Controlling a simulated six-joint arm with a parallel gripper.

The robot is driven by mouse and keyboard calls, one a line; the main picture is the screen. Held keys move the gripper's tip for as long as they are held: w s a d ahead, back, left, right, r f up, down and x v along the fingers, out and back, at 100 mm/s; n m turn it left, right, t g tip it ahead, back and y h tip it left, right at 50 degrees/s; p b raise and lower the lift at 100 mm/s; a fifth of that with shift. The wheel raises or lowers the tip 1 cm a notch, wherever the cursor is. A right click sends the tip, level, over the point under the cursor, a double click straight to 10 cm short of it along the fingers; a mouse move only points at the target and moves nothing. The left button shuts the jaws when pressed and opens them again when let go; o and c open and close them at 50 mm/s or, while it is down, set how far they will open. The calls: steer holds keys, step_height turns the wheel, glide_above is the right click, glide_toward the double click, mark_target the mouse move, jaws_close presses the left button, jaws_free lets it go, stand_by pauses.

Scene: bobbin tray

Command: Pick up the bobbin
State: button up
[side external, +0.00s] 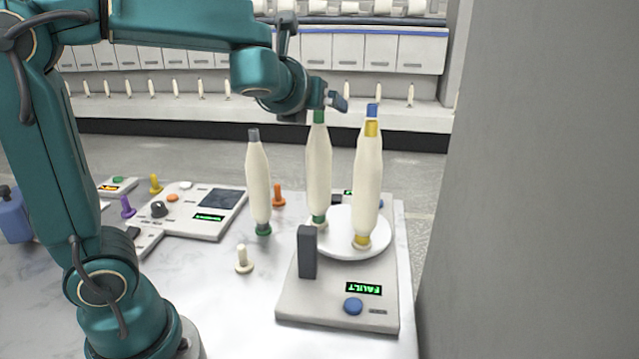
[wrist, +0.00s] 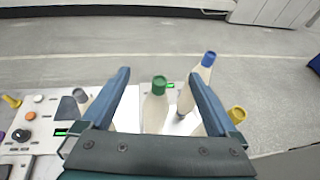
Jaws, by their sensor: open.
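A cream bobbin with a green top (side external: 318,165) stands upright on the white round plate (side external: 335,246) of a device. My gripper (side external: 332,102) is at the top of this bobbin. In the wrist view the green-topped bobbin (wrist: 156,108) stands between the two spread fingers of my gripper (wrist: 157,76), with space on both sides. A yellow-topped bobbin (side external: 366,190) hides most of a blue-topped one (side external: 373,109) in the side view. The wrist view shows the blue-topped bobbin (wrist: 198,84) beyond the right finger. A grey-topped bobbin (side external: 258,185) stands to the left.
The device (side external: 300,302) shows FAULT and has a dark upright block (side external: 307,252). A short cream peg (side external: 243,260) and an orange peg (side external: 278,195) stand nearby. A control panel (side external: 200,210) lies further left. Neighbouring bobbins stand close to both fingers.

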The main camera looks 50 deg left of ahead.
mark_target(315, 171)
step_height(315, 171, down, 12)
steer(key=shift+f, duration=0.15)
steer(key=shift+x, duration=2.55)
jaws_close()
